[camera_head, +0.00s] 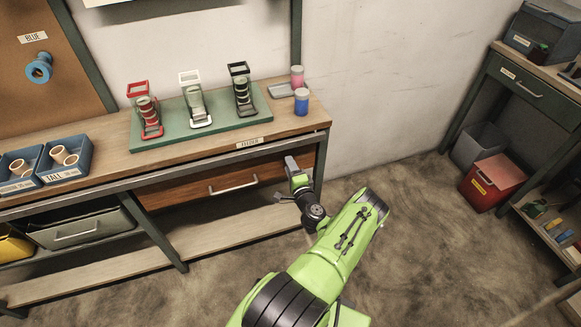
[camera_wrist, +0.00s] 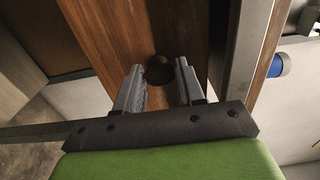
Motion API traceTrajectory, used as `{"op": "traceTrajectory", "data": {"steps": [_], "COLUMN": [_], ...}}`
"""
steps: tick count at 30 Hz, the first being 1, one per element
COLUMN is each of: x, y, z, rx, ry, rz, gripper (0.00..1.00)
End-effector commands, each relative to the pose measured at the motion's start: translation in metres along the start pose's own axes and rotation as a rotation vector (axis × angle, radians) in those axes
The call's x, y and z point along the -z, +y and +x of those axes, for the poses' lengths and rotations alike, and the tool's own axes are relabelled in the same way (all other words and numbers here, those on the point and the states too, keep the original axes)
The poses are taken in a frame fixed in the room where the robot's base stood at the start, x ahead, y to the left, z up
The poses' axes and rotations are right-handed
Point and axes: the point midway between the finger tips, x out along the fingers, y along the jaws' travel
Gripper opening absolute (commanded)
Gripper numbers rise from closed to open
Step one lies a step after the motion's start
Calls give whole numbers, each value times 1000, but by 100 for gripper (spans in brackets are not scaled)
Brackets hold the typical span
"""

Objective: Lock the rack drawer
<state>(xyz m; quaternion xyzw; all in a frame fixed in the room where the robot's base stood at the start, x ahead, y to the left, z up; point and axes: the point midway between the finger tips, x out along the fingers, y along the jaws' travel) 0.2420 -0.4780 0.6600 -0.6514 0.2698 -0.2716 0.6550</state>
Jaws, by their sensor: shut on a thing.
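The wooden drawer (camera_head: 210,188) sits under the workbench top, with a pale bar handle (camera_head: 233,186) on its front. It looks closed. My gripper (camera_head: 291,163) is at the right end of the drawer front, and my arm hides part of that end. In the wrist view the brown wood of the drawer (camera_wrist: 125,35) runs behind the fingers. A dark round lock knob (camera_wrist: 158,70) lies on it between the fingertips of my gripper (camera_wrist: 158,78), and the fingers are shut on it. How the knob is turned is too dark to tell.
A green board (camera_head: 185,137) with three spool holders stands on the bench (camera_head: 100,170). A blue jar (camera_head: 301,102) and a pink jar (camera_head: 297,76) stand near its right end. A grey bin (camera_head: 82,230) sits lower left. A red box (camera_head: 492,180) stands far right; floor between is clear.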

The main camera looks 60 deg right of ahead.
Motion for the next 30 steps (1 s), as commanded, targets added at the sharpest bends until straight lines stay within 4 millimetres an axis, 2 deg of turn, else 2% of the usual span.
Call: {"op": "traceTrajectory", "data": {"steps": [16, 17, 21, 30], "x": [0, 0, 0, 0], "y": [1, 1, 1, 0], "z": [0, 0, 0, 0], "rx": [-2, -2, -1, -1], "ry": [0, 0, 0, -1], "rz": [-23, -23, -22, -21], "gripper": [8, 43, 64, 64]}}
